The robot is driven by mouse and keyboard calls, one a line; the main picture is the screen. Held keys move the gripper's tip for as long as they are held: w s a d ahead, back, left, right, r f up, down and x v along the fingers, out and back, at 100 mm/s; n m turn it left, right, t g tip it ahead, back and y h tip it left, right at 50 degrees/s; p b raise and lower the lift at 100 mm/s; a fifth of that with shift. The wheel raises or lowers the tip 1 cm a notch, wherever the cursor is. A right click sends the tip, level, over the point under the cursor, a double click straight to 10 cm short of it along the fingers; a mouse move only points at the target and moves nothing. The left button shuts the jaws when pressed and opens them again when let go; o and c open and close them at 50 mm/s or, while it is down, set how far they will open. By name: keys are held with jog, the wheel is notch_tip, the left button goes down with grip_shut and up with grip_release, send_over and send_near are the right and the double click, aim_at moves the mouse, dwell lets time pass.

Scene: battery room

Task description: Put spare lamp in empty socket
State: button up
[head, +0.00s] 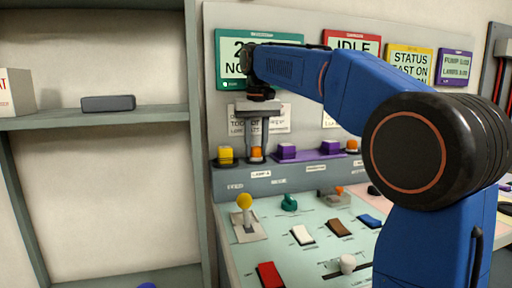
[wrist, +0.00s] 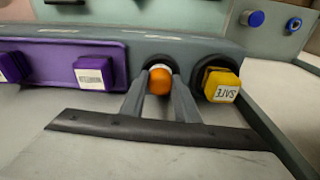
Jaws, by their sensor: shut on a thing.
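An orange round lamp (wrist: 159,82) with a pale band at its far end sits between my two fingers in the wrist view. It also shows in the head view (head: 256,153). My gripper (head: 257,148) points down and is shut on this lamp. The lamp is at a dark round socket (wrist: 160,62) on the grey ledge, lined up with it. I cannot tell how deep it sits. The socket is mostly hidden behind the lamp and fingers.
A yellow lamp (head: 225,155) marked SAFE in the wrist view stands close beside my gripper. Purple square lamps (head: 286,151) on a purple strip are on the other side. A second orange lamp (head: 352,146) is farther right. Below is a console with a yellow-knobbed lever (head: 244,203).

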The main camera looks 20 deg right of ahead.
aim_at(257, 155)
jog(key=shift+f, duration=0.1)
jog(key=o, duration=1.1)
jog(key=shift+c, duration=0.2)
notch_tip(257, 155, up, 12)
jog(key=s, duration=0.1)
jog(key=shift+s, duration=0.2)
jog(key=shift+s, duration=0.15)
